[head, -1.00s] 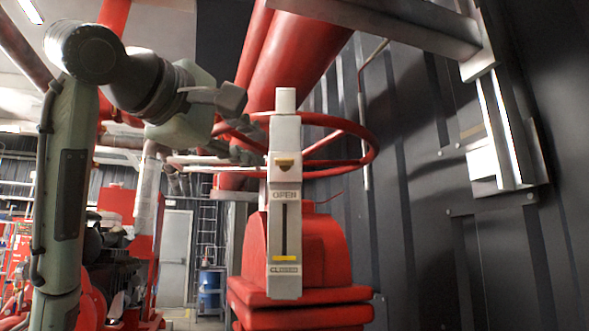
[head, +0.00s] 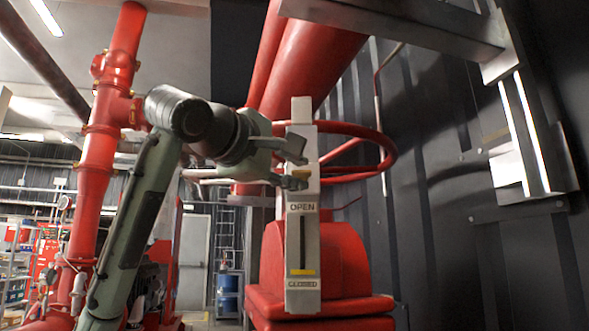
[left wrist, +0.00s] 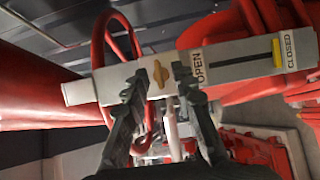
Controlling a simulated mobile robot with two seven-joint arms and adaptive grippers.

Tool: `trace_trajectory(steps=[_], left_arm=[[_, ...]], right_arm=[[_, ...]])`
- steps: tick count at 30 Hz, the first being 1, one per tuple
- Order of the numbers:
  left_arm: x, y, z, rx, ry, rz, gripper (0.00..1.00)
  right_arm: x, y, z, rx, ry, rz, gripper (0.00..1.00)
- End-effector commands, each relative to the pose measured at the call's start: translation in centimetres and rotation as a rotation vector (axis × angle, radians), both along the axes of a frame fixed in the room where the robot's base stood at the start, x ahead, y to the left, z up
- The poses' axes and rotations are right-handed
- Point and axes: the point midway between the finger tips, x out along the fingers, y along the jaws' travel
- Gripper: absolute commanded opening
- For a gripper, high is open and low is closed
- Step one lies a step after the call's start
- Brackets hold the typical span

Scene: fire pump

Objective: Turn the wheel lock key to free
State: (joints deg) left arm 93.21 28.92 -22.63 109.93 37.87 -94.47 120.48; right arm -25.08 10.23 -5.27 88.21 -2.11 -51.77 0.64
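A pale grey lock post (head: 303,230) with OPEN and CLOSED labels stands upright in front of the red wheel (head: 391,152). Its yellow marker (head: 302,272) is at the CLOSED end of the slot. My left gripper (head: 300,168) is open at the post's upper part and mostly hides the key in the head view. In the left wrist view, the brass-coloured key (left wrist: 161,73) sits on the post above OPEN, between the open fingertips of my left gripper (left wrist: 158,80). Whether the fingers touch the post is unclear. My right gripper is out of view.
A red housing (head: 345,260) stands behind the post. A thick red pipe (head: 318,65) runs above. A dark ribbed wall (head: 440,230) with a metal bracket (head: 525,140) is on the right. A red vertical pipe (head: 98,150) stands left, behind my arm.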

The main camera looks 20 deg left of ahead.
Motion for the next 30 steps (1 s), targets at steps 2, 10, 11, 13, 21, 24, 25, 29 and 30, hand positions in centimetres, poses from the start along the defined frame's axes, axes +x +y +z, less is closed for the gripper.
trace_trajectory(steps=[2, 10, 11, 13, 21, 24, 25, 29, 30], left_arm=[[-0.02, 0.00, 0.01, 0.000, 0.000, 0.000, 0.17], [-0.05, 0.00, 0.02, 0.000, 0.000, 0.000, 0.00], [-0.05, 0.00, 0.01, 0.000, 0.000, 0.000, 0.00], [-0.05, -0.01, 0.01, 0.000, 0.000, 0.000, 0.00], [-0.10, -0.06, 0.08, 0.038, 0.011, -0.001, 0.00], [-0.08, -0.10, 0.13, 0.079, 0.024, -0.003, 0.00], [-0.09, -0.09, 0.13, 0.096, 0.029, -0.003, 0.00], [-0.11, -0.15, 0.27, 0.185, 0.054, -0.003, 0.00], [-0.10, -0.16, 0.30, 0.218, 0.064, -0.003, 0.00]], right_arm=[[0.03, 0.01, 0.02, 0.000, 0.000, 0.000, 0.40], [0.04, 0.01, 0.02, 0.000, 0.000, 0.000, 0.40], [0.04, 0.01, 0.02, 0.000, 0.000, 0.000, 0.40], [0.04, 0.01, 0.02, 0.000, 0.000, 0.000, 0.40], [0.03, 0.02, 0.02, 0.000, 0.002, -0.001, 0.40], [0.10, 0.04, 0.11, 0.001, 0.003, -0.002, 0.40], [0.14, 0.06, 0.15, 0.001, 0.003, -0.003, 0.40], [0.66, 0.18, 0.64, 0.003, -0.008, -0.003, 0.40], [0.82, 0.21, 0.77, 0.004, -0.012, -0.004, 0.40]])
